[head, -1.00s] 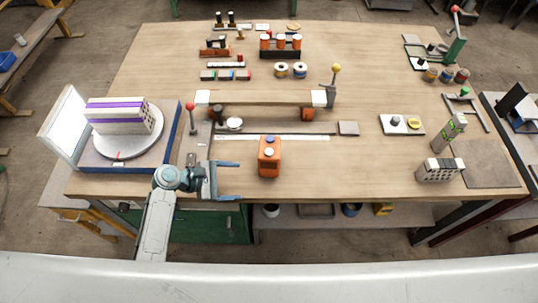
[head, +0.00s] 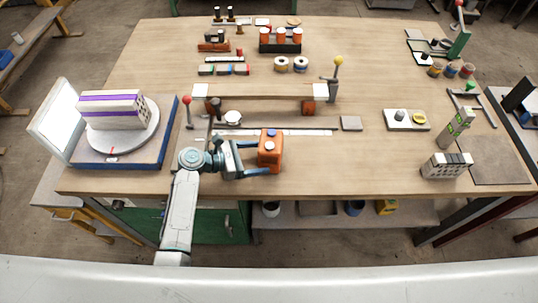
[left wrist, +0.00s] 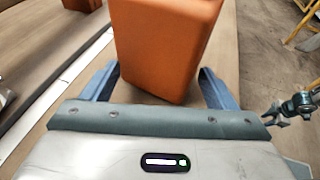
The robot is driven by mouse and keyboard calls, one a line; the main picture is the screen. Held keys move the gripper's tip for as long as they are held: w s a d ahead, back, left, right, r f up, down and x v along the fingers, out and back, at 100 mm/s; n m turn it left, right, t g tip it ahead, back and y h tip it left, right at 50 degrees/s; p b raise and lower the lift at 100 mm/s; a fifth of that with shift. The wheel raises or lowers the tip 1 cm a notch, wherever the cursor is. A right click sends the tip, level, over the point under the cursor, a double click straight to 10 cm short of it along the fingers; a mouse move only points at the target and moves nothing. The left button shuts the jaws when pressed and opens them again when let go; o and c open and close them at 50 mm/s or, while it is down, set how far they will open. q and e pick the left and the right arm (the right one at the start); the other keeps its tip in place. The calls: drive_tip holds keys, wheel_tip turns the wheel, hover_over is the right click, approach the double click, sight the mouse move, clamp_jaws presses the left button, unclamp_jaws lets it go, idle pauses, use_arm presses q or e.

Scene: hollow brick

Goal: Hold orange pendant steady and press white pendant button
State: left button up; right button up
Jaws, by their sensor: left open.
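The orange pendant (head: 270,160) stands upright near the front edge of the table, with a white button (head: 270,147) and a blue button (head: 271,132) on it. My left gripper (head: 265,158) is open, its fingers reaching around the pendant from the left. In the left wrist view the orange pendant (left wrist: 165,45) is between the two open fingers (left wrist: 158,85), with a gap visible on each side. Its buttons are out of sight there. What looks like my right gripper (left wrist: 275,116) shows small at the right edge of that view; its jaws are too small to judge.
A raised beam (head: 262,91) on orange supports lies behind the pendant. A turntable (head: 120,140) with a striped brick stands at the left. A plate with a yellow button (head: 419,118) and a grey hollow brick (head: 445,166) are at the right.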

use_arm(q)
drive_tip(key=shift+x, duration=1.75)
clamp_jaws()
drive_tip(key=shift+c, duration=0.8)
unclamp_jaws()
